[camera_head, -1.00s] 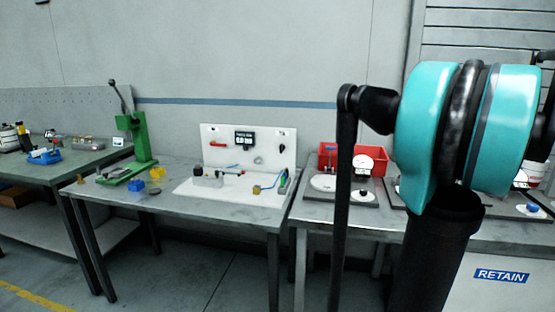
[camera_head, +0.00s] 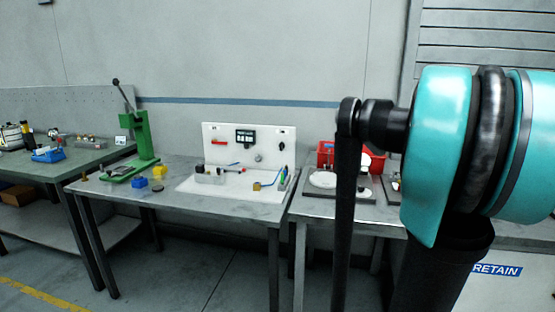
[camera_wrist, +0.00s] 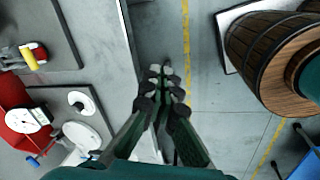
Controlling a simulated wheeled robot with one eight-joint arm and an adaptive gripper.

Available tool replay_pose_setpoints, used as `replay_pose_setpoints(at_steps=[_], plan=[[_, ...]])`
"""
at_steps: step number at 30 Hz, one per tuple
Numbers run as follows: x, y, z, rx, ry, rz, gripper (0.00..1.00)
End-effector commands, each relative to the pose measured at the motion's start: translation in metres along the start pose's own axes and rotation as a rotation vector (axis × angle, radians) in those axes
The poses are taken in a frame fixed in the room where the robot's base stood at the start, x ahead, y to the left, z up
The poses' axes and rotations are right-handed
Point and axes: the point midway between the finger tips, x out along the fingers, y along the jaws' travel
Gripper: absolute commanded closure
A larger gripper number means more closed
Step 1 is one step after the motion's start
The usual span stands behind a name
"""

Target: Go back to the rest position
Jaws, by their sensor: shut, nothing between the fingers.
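My gripper (camera_wrist: 160,90) shows in the wrist view, its fingers together with nothing between them. It is over the open floor beside a grey table edge (camera_wrist: 128,60). In the head view my teal and black arm fills the right side, and my gripper is not visible there.
In the wrist view a wooden barrel (camera_wrist: 262,62) stands at the upper right and a red bin (camera_wrist: 18,108) lies on the table at the left. In the head view a green press (camera_head: 143,140) and a white test panel (camera_head: 260,147) stand on the middle table (camera_head: 225,213).

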Motion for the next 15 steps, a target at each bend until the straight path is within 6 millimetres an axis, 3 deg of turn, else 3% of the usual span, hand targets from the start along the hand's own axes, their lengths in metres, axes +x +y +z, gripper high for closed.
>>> replay_pose_setpoints(at_steps=[5, 9, 15], plan=[[0.055, -0.048, -0.051, 0.206, 0.023, 0.034, 1.0], [0.1, -0.101, -0.086, 0.411, 0.059, 0.058, 1.0], [0.155, -0.185, -0.115, 0.7, 0.129, 0.067, 1.0]])
